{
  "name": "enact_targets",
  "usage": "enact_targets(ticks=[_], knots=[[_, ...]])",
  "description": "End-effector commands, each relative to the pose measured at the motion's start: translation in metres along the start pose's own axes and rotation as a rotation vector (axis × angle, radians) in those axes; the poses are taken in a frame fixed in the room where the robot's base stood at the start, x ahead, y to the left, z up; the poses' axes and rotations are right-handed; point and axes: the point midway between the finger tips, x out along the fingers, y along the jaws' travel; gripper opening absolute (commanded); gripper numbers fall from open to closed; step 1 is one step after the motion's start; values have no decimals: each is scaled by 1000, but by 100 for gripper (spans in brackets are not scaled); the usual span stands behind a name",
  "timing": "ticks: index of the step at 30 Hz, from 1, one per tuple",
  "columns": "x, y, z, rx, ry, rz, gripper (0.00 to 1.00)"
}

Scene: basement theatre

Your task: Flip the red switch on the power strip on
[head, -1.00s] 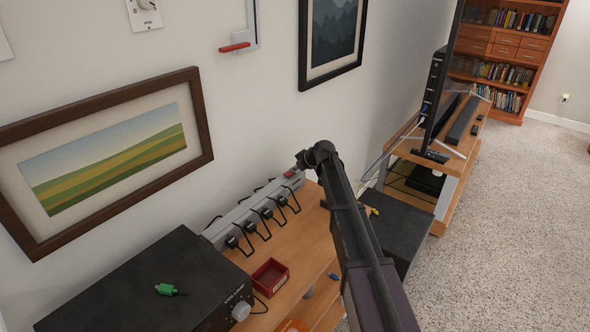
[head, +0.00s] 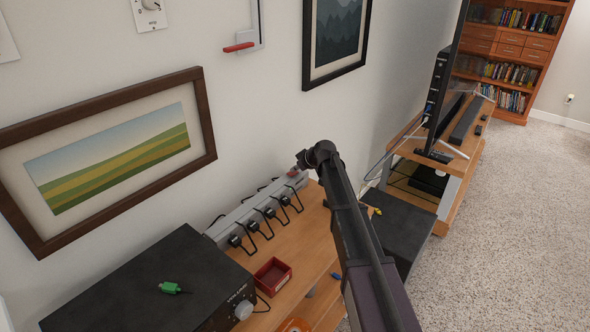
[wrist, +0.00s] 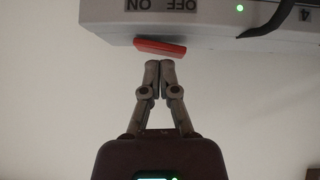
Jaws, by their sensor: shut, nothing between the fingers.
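The power strip (head: 238,217) lies along the wall on the wooden shelf, with several black plugs in it. Its red switch (head: 293,172) is at the far end, partly behind my arm. In the wrist view the strip (wrist: 222,24) fills the top, with upside-down ON and OFF labels. The red switch (wrist: 160,47) is tilted: its left end, under ON, sits closer to the casing and its right end stands out. A green light (wrist: 239,8) glows on the strip. My gripper (wrist: 159,64) is shut and empty, fingertips just below the switch; contact is unclear.
A black amplifier (head: 140,290) with a green connector (head: 172,288) on top stands at the near left. A small red tray (head: 272,277) is on the shelf (head: 312,240). A dark box (head: 400,225) stands right of my arm. Framed pictures hang on the wall.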

Motion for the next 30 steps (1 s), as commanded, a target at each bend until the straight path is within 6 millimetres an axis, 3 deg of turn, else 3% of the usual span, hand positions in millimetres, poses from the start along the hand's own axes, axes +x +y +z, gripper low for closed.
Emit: enact_targets(ticks=[18, 30], knots=[[-32, 8, -30, 0, 0, 0, 0], [-80, 15, -27, 1, 0, 0, 0]])
